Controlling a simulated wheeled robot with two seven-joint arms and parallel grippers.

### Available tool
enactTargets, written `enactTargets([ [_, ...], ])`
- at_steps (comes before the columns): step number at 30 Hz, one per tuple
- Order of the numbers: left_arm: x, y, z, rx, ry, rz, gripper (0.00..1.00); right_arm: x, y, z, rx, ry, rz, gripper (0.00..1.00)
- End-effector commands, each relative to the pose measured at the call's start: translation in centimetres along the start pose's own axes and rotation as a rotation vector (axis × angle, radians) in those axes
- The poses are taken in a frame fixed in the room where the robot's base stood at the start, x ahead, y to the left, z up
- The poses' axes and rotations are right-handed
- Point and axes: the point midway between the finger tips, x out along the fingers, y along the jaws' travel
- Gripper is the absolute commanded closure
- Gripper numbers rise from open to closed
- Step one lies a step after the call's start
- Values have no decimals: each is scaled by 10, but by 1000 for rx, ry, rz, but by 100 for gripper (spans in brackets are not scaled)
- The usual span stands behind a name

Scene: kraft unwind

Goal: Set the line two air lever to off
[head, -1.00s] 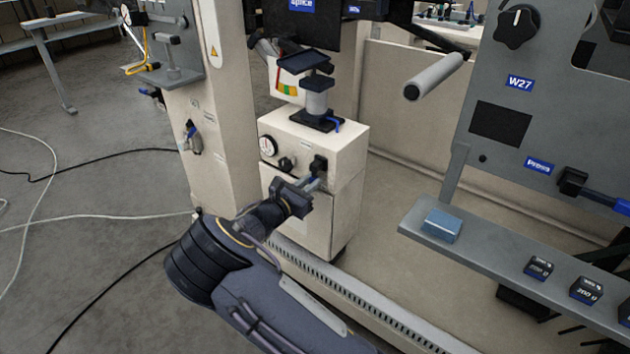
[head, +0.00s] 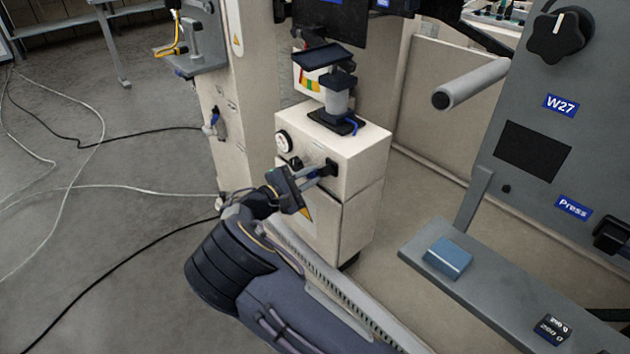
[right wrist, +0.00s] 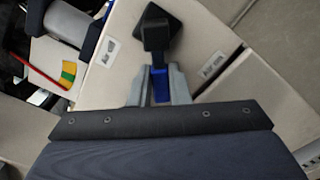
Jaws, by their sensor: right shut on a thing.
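An air lever with a black mount (head: 332,167) is on the front of the cream cabinet (head: 352,155). In the right wrist view its black mount (right wrist: 155,28) and blue handle (right wrist: 161,88) show. My right gripper (head: 319,173) is at the lever. In the right wrist view its two grey fingers (right wrist: 160,86) are shut around the blue handle, just below the mount. The handle sticks out to the lower left of the mount in the head view. My left gripper is not in view.
A pedestal with a dark plate (head: 322,57) stands on the cabinet. Cables lie on the floor.

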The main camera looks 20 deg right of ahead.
Motion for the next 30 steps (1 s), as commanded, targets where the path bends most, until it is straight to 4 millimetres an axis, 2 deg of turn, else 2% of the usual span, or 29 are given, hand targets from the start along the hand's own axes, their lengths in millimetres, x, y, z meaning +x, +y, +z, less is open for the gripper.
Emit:
enactTargets([
  [15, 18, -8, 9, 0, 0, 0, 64, -1, 16, 2, 459, 1, -2, 100],
  [22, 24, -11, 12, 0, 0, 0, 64, 0, 20, 6, 591, 1, -3, 100],
  [30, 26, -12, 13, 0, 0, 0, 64, 0, 23, 8, 665, 1, -3, 100],
])
